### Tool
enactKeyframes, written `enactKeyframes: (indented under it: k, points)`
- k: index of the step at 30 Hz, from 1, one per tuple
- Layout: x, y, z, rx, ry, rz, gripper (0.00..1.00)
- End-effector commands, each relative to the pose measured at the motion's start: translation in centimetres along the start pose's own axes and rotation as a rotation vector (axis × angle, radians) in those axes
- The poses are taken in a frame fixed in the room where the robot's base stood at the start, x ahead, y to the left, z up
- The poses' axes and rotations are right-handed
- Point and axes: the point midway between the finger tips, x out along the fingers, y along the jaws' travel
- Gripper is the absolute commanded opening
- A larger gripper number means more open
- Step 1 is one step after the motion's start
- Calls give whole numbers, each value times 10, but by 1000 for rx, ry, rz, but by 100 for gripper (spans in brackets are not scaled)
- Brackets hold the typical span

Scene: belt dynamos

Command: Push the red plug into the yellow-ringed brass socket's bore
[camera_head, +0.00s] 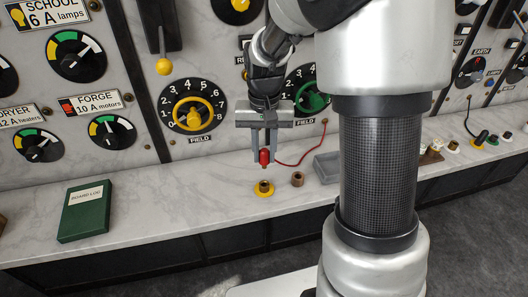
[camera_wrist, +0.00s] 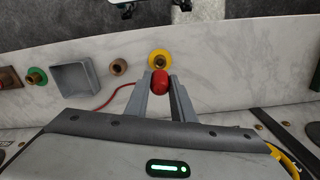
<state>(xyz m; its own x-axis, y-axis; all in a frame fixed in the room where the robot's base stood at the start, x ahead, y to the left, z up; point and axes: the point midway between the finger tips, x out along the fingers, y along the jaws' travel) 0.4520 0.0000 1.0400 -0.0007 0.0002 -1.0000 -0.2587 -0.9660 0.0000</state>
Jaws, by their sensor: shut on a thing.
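My gripper (camera_head: 264,155) is shut on the red plug (camera_head: 264,157), which hangs upright between its fingertips above the marble ledge. The plug also shows in the wrist view (camera_wrist: 160,82), with a thin red cord running off to one side. The yellow-ringed brass socket (camera_head: 263,188) stands on the ledge just below the plug, with a visible gap between them in the head view. In the wrist view the socket (camera_wrist: 160,59) lies just beyond the plug. Its bore is partly in view there. The plug's lower tip is hard to make out.
A plain brass socket (camera_head: 297,179) stands right beside the yellow-ringed one. A grey tray (camera_head: 327,167) lies farther right. A green book (camera_head: 85,210) lies on the left of the ledge. The upright panel with dials (camera_head: 194,106) rises behind the gripper.

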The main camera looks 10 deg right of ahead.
Motion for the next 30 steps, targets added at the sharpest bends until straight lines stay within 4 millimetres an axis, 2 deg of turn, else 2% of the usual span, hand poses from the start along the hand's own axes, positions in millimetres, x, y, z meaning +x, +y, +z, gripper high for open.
enactKeyframes:
  k: [5,11,24,30]
  points:
    - [-1,0,0,0,1,0,0]
    - [9,0,0,0,1,0,0]
    - [49,0,0,0,0,0,0]
    - [58,0,0,0,0,0,0]
